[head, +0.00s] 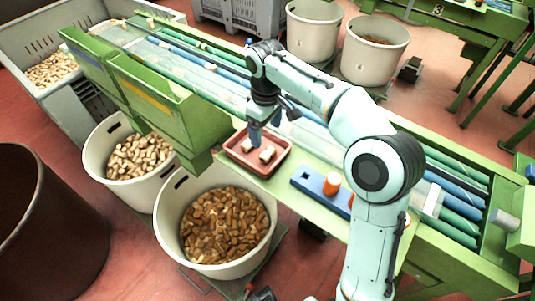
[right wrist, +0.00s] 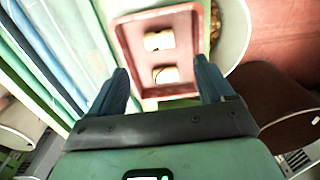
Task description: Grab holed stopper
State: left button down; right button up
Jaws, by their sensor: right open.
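Two pale cork stoppers lie apart in a red tray (head: 284,163) on the green bench: one stopper (head: 246,146) toward the left, the other stopper (head: 267,154) toward the right. In the right wrist view they are the far stopper (right wrist: 159,40) and the near stopper (right wrist: 166,75), inside the tray (right wrist: 125,42). I cannot tell which one is holed. My right gripper (head: 255,133) is above the tray, pointing down. In the wrist view its two blue fingers (right wrist: 163,73) are wide apart with nothing between them; the near stopper appears beyond the gap. My left gripper is not visible.
A blue holder (head: 309,181) with an orange-topped container (head: 332,183) stands right of the tray. Green hoppers (head: 157,92) rise to its left. A bin of brown stoppers (head: 180,255) and a bin of pale stoppers (head: 97,175) stand on the floor in front.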

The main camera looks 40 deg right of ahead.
send_over(268, 152)
jog(key=f, duration=0.4)
jog(key=shift+w+f+b, duration=0.1)
jog(key=shift+w+b, duration=0.2)
jog(key=shift+b, duration=0.05)
jog(key=f, duration=0.3)
jog(key=f+b, duration=0.1)
jog(key=shift+s+f, duration=0.2)
jog(key=shift+s, duration=0.1)
jog(key=shift+f, duration=0.35)
jog(key=shift+w, duration=0.1)
jog(key=shift+c, duration=0.3)
jog(key=c, duration=1)
